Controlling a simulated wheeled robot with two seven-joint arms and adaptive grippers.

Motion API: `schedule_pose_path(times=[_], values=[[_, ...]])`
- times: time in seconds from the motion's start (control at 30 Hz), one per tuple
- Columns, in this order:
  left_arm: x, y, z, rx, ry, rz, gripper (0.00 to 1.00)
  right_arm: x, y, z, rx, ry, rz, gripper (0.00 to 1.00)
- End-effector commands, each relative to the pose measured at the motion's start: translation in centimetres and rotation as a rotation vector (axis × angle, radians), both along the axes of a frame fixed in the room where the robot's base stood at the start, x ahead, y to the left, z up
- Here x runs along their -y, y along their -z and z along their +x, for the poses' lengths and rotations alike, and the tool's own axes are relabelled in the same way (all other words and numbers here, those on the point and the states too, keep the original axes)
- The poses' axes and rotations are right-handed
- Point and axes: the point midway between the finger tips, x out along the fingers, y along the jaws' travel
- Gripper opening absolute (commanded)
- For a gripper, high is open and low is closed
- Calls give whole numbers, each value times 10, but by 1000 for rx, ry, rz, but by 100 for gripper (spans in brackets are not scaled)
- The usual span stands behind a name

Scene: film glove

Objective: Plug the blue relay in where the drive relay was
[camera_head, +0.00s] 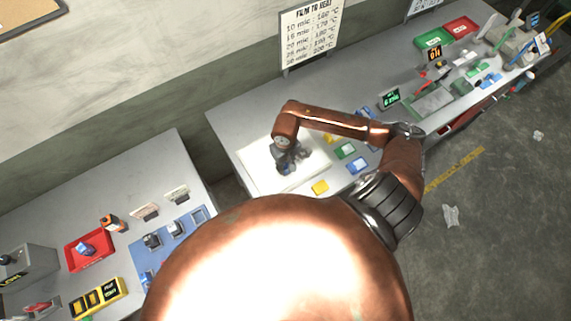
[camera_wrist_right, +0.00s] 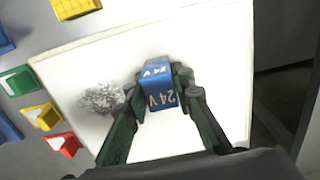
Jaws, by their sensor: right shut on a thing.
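My right gripper (camera_wrist_right: 160,95) is shut on a blue relay (camera_wrist_right: 158,84) marked "24 V" in white, with one finger on each side of it. In the right wrist view the relay is over a white mat (camera_wrist_right: 205,140); I cannot tell whether it touches the mat. In the head view my right gripper (camera_head: 288,158) is over the same white mat (camera_head: 256,160) on the right bench, and the relay is mostly hidden there. The drive relay's place cannot be made out. My left gripper is not in view.
A grey fluffy clump (camera_wrist_right: 102,98) lies on the mat beside the relay. Coloured pieces (camera_wrist_right: 42,116) lie off the mat's edge. The left bench holds a red tray (camera_head: 104,256) with a blue item, and a blue mat (camera_head: 184,242). A gap separates the benches.

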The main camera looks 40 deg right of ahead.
Motion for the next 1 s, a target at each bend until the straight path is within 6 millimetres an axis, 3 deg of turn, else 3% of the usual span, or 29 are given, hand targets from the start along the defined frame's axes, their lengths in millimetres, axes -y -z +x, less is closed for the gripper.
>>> schedule_pose_path(times=[0.33,0.37,0.6,1.0], values=[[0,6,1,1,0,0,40,0,4,0,1,-1,-1,0],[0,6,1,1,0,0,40,0,4,0,1,-1,-1,23],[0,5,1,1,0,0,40,0,3,0,0,0,-1,40],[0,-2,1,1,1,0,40,0,-2,0,-1,1,0,40]])
